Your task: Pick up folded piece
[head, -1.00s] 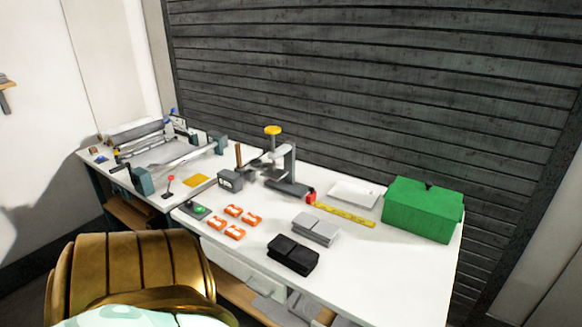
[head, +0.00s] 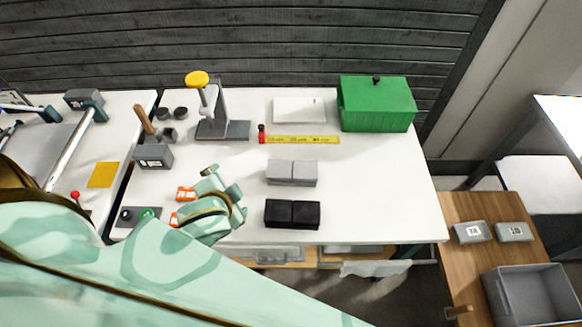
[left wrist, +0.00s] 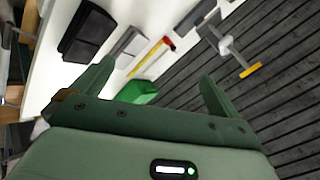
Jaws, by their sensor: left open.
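A grey folded piece (head: 292,172), with a seam across its middle, lies on the white table. A black folded piece (head: 292,214) lies just in front of it. I cannot tell which of the two the task means. My left gripper (head: 224,181) is open and empty, left of both pieces and apart from them, over the orange pieces. In the left wrist view its two fingers (left wrist: 157,74) are spread wide. There the black piece (left wrist: 88,32) and the grey piece (left wrist: 127,45) show at upper left. My right gripper is not in view.
Orange pieces (head: 186,193) are partly hidden by my left gripper. A press with a yellow knob (head: 197,78), a yellow ruler (head: 305,139), a white tray (head: 299,109) and a green box (head: 377,104) stand behind. The table's right part is clear.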

